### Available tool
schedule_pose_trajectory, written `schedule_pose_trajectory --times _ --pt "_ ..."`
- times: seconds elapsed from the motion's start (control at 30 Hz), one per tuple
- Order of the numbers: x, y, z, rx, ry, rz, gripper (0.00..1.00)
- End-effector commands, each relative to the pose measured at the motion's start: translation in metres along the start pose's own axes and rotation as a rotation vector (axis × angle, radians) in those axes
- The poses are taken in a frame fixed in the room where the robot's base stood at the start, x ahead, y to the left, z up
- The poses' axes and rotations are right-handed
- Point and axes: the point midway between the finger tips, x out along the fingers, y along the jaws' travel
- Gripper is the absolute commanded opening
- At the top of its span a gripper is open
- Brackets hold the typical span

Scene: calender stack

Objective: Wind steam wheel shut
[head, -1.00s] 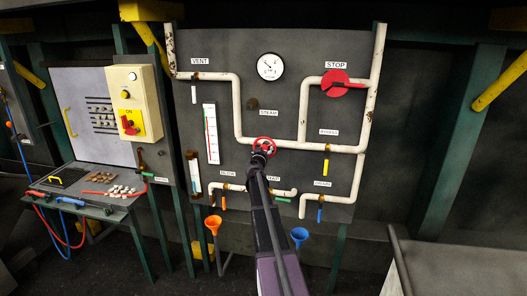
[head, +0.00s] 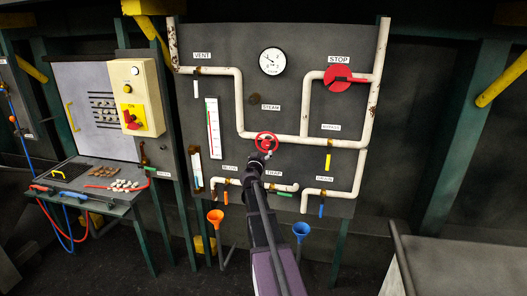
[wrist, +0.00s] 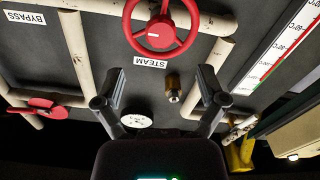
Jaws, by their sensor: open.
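The red steam wheel (head: 266,135) sits on the white pipe at the middle of the dark panel, below the STEAM label (head: 271,107). My gripper (head: 265,156) is just below and in front of it, overlapping its lower edge in the head view. The wrist view is upside down. There the wheel (wrist: 160,49) is at the top, cut off by the frame edge, with a small pale mark on its hub. My gripper (wrist: 160,92) is open and empty. Its fingers are spread below the wheel in the picture and are not around the rim.
White pipes (head: 290,141) cross the panel. A red STOP handle (head: 338,77) and a round gauge (head: 272,62) are higher up. A brass fitting (wrist: 173,88) shows between my fingers. A bench (head: 440,245) is at right.

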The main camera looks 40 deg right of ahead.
Motion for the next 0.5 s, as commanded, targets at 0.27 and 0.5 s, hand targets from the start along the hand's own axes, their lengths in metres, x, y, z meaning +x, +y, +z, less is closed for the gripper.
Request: schedule_pose_trajectory --times 0.27,0.5 --pt "-0.025 0.0 0.0 0.0 0.0 0.001 0.91" --pt "-0.026 0.0 0.0 0.0 0.0 0.001 0.91"
